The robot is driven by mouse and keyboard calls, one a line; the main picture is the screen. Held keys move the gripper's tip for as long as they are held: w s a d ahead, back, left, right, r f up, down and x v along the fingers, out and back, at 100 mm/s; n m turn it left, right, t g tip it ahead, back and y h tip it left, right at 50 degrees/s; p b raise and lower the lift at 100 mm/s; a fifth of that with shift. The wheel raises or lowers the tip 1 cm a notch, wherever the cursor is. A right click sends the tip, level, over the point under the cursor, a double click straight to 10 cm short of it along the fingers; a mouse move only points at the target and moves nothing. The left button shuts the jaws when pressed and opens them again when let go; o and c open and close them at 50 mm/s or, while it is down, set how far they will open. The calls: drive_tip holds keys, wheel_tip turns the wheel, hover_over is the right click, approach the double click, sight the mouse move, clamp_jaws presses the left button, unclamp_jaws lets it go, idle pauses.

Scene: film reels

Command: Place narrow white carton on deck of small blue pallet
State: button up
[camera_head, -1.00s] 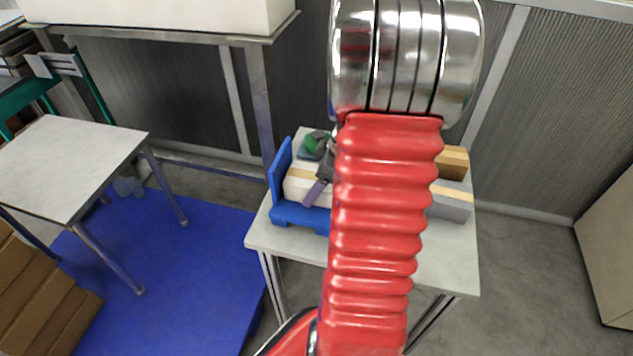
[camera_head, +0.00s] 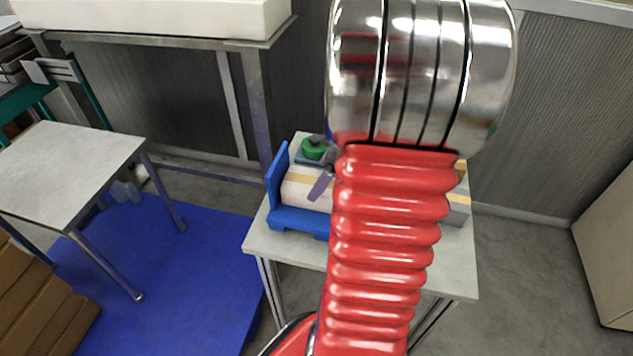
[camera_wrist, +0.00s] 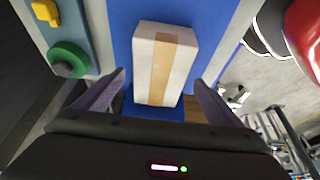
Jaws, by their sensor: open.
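The narrow white carton (camera_wrist: 165,62), with a tan tape strip, rests on the small blue pallet (camera_wrist: 120,22) in the wrist view. In the head view the carton (camera_head: 304,192) lies on the deck of the blue pallet (camera_head: 300,222), beside its raised blue end. My gripper (camera_wrist: 160,92) is open, with one finger on each side of the carton's near end and gaps visible. In the head view only one finger (camera_head: 321,186) shows, in front of the carton. My red arm hides the carton's right part and much of the pallet.
The pallet stands on a small light table (camera_head: 265,240). A green round item (camera_head: 313,148) sits behind the carton; it also shows in the wrist view (camera_wrist: 69,58) near a yellow piece (camera_wrist: 46,12). A grey box (camera_head: 458,210) is right of my arm.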

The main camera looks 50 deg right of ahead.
drive_tip(key=v, duration=0.6)
idle(0.7)
drive_tip(key=w+a+r+m+h, duration=0.1)
drive_tip(key=a+r, duration=0.2)
drive_tip(key=a, duration=0.6)
drive_tip(key=w+a+r+m, duration=0.1)
drive_tip(key=w+a+r, duration=0.15)
drive_tip(key=a, duration=0.65)
drive_tip(key=s+a+r+m, duration=0.1)
drive_tip(key=s+a, duration=0.2)
drive_tip(key=a, duration=0.4)
drive_tip(key=s+a+r+m+t+h, duration=0.1)
drive_tip(key=s+a+m, duration=0.1)
drive_tip(key=a, duration=0.5)
drive_tip(key=shift+s+a+r+t, duration=0.3)
drive_tip(key=shift+s+a+r, duration=0.05)
drive_tip(key=shift+s, duration=0.4)
drive_tip(key=shift+c, duration=0.5)
